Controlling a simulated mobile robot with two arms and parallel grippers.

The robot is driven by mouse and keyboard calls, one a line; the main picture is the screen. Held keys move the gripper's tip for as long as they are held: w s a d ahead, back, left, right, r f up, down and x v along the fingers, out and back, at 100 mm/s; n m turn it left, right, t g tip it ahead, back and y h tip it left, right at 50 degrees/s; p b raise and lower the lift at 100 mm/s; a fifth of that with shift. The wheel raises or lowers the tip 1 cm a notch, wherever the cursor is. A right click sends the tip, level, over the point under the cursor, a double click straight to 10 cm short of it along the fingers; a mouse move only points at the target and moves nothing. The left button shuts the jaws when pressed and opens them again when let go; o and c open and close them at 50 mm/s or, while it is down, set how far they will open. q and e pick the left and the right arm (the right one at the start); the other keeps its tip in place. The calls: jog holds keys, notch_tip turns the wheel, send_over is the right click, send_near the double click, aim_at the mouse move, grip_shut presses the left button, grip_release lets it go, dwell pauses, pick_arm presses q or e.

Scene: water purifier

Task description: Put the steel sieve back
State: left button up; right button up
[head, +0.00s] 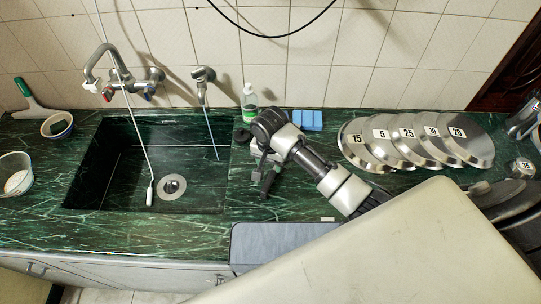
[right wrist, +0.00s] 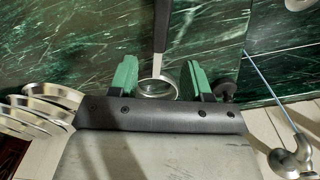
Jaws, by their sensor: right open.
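The steel sieve (right wrist: 157,88) has a round steel rim, a steel neck and a black handle. In the right wrist view it lies on the green marble counter, its rim between my right gripper's (right wrist: 160,76) two green-padded fingers. The fingers are open, with a gap visible on each side of the rim. In the head view my right gripper (head: 260,163) is low over the counter just right of the sink. A dark bar (head: 268,183) there appears to be the sieve's handle, pointing toward the front; the rim is hidden by the gripper. My left gripper is not in view.
The sink (head: 130,185) is left of the gripper. A bottle (head: 249,97) and blue sponges (head: 308,120) stand at the back. Several steel discs with number labels (head: 405,150) lean at right. A grey board (head: 270,240) is at the front edge. Bowls (head: 57,126) are far left.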

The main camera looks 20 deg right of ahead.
jog(key=shift+r, duration=1.6)
